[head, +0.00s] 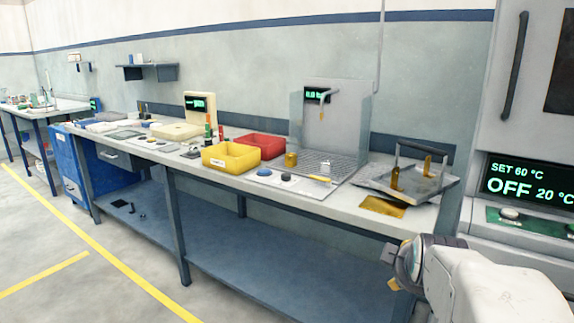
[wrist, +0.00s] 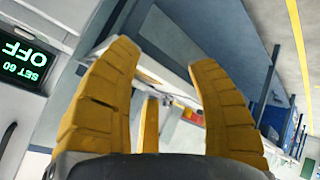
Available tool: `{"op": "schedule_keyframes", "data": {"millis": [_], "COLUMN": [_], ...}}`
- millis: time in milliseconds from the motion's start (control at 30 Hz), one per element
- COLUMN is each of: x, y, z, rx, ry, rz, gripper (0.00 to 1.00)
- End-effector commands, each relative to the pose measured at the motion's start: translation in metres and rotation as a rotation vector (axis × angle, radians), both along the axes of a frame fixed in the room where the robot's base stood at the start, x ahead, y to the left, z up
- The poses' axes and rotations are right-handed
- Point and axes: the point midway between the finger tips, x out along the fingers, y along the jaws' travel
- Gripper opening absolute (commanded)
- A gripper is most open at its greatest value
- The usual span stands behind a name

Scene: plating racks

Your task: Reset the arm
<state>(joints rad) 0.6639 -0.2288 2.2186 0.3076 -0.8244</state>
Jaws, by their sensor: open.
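My gripper (wrist: 165,85) has yellow ridged fingers, which stand apart and empty in the wrist view. In the head view my arm comes in from the lower right, and the gripper end is mostly hidden behind the wrist, at the bench's front edge near its right end. Nothing is held.
The long bench holds a metal rack tray with a handle (head: 410,180), a yellow bin (head: 230,157), a red bin (head: 259,146) and a splash-backed station (head: 330,120). An oven display reading OFF (head: 530,185) is at right. Floor at left (head: 60,250) is clear.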

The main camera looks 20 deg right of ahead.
Motion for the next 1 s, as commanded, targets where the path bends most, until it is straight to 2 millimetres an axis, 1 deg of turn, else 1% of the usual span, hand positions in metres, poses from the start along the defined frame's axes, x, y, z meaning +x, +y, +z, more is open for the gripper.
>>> {"op": "schedule_keyframes", "data": {"millis": [33, 133, 167, 200, 300, 400, 500, 600, 733, 867, 1000], "x": [0.001, -0.007, -0.010, -0.016, -0.034, -0.055, -0.077, -0.096, -0.115, -0.125, -0.126], "y": [0.028, 0.075, 0.089, 0.106, 0.146, 0.178, 0.202, 0.218, 0.231, 0.237, 0.237], "z": [0.024, 0.038, 0.041, 0.047, 0.060, 0.072, 0.081, 0.089, 0.094, 0.096, 0.096], "rx": [0.058, 0.176, 0.209, 0.252, 0.350, 0.429, 0.487, 0.528, 0.560, 0.574, 0.576], "ry": [0.004, 0.028, 0.040, 0.055, 0.102, 0.154, 0.208, 0.252, 0.295, 0.320, 0.321], "rz": [0.020, 0.031, 0.032, 0.033, 0.030, 0.017, 0.000, -0.019, -0.039, -0.053, -0.054], "gripper": [0.52, 0.52, 0.52, 0.52, 0.52, 0.52, 0.52, 0.52, 0.52, 0.52, 0.52]}}
